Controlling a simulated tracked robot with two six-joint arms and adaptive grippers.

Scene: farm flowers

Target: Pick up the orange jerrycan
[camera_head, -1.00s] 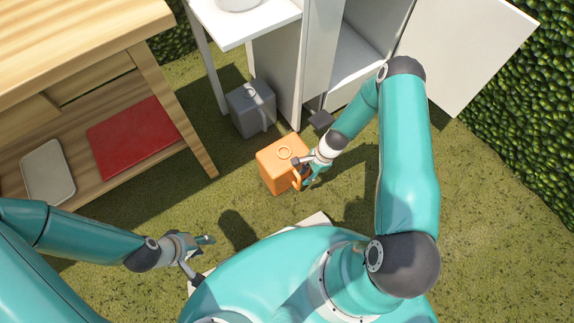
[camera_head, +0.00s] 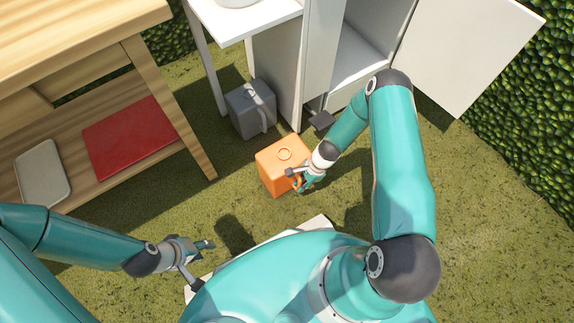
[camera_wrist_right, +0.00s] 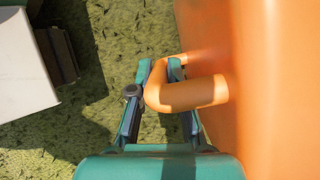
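The orange jerrycan (camera_head: 279,176) stands on the grass in the middle of the head view, with a ring on its top. It fills the right side of the right wrist view (camera_wrist_right: 275,60). My right gripper (camera_head: 297,180) is at the jerrycan's right side. In the right wrist view, its fingers (camera_wrist_right: 162,68) lie on either side of the jerrycan's curved handle (camera_wrist_right: 190,92). The handle hides part of one finger, and I cannot tell whether the fingers press on it. My left gripper (camera_head: 205,262) is open and empty at the lower left, away from the jerrycan.
A grey jerrycan (camera_head: 243,112) stands behind the orange one, beside the open white cabinet (camera_head: 355,62). A wooden table (camera_head: 75,40) is at the left, with a red board (camera_head: 128,138) and a pale board (camera_head: 42,172) on its shelf. A hedge (camera_head: 535,110) borders the right.

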